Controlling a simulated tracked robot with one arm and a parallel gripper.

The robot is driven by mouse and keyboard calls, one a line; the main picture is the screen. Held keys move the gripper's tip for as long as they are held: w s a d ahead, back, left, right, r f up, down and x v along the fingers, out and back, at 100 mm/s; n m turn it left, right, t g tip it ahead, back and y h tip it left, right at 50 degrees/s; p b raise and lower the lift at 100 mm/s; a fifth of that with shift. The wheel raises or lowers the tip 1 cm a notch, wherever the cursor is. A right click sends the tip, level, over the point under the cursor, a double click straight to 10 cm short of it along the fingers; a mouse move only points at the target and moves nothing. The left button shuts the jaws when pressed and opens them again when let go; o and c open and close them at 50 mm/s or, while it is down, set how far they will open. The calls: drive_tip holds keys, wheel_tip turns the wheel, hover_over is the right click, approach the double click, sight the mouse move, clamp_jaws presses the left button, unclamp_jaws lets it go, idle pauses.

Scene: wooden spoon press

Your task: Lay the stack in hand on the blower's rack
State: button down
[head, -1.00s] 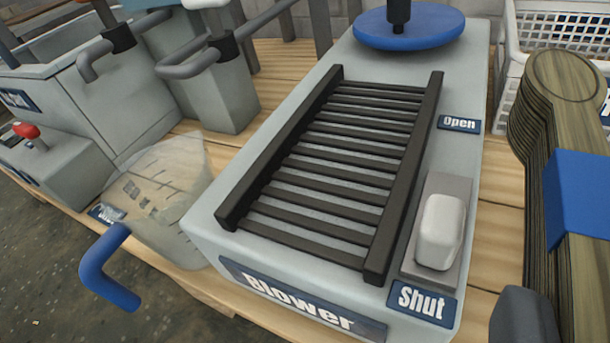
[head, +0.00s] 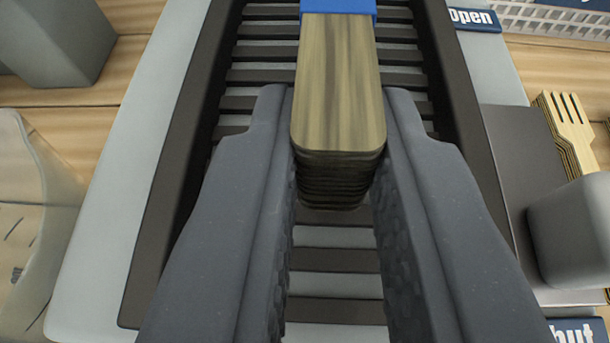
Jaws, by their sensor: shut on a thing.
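My gripper (head: 338,165) is shut on the wooden stack (head: 340,85), one finger on each side of its near end. The stack is many thin wooden layers with a blue band (head: 338,6) around it at the top edge of the picture. Its far part is out of view. The stack lies lengthwise over the middle of the blower's black slatted rack (head: 462,150). I cannot tell whether its underside touches the slats. The blower (head: 107,230) is the pale grey body around the rack.
A grey switch knob (head: 575,230) stands on a plate right of the rack, between the Open label (head: 473,18) and the partly hidden Shut label. Another stack with fork tines (head: 568,125) lies beyond it. A clear jug (head: 35,230) is at the left.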

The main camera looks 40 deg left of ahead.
drive_tip(key=shift+s+f, duration=0.1)
drive_tip(key=shift+f, duration=0.75)
drive_tip(key=shift+r, duration=0.1)
drive_tip(key=c, duration=1.4)
unclamp_jaws()
drive_tip(key=shift+r, duration=0.1)
drive_tip(key=p+v, duration=0.3)
drive_tip(key=v, duration=0.9)
